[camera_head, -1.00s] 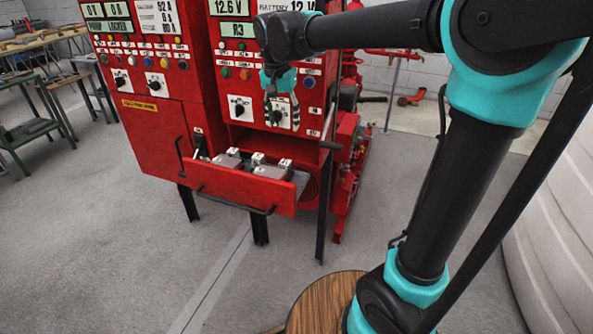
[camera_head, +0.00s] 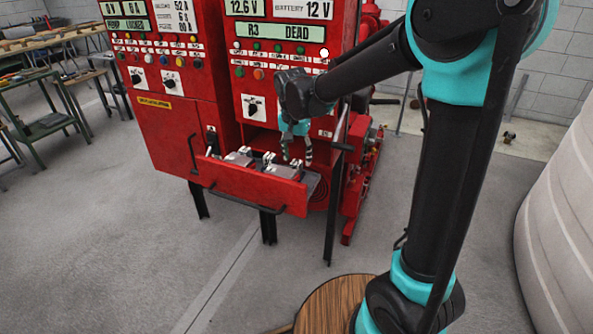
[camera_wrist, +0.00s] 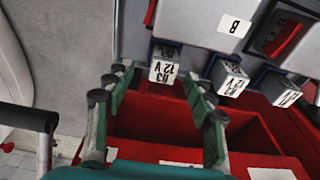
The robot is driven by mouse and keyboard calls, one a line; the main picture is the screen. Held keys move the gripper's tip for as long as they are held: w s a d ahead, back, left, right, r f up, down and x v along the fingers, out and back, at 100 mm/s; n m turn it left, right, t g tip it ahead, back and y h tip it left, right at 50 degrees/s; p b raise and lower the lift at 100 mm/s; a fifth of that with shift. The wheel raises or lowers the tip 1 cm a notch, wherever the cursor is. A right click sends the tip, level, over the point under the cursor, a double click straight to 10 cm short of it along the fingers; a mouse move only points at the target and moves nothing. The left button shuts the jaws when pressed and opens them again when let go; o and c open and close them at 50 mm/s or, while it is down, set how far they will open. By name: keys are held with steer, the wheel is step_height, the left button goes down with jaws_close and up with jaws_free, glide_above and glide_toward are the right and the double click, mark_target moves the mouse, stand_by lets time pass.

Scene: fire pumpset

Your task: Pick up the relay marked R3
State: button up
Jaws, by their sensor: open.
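The relay marked R3 (camera_wrist: 163,66) shows in the wrist view as a dark block with a white-topped label reading R3 12 V upside down. It lies beyond the fingertips, between their lines and apart from them. In the head view, relays lie in the pulled-out red drawer (camera_head: 245,185), their labels too small to read. My gripper (camera_head: 297,158) hangs over the drawer's right part. In the wrist view my gripper (camera_wrist: 156,92) is open with nothing between its fingers.
Relays R2 (camera_wrist: 228,77) and another (camera_wrist: 285,91) sit in a row beside R3. The floor in front is clear.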

mark_target(296, 162)
steer(key=shift+w+a+f, duration=0.1)
steer(key=shift+w+f, duration=0.1)
steer(key=shift+f, duration=1.7)
steer(key=shift+c, duration=0.4)
jaws_close()
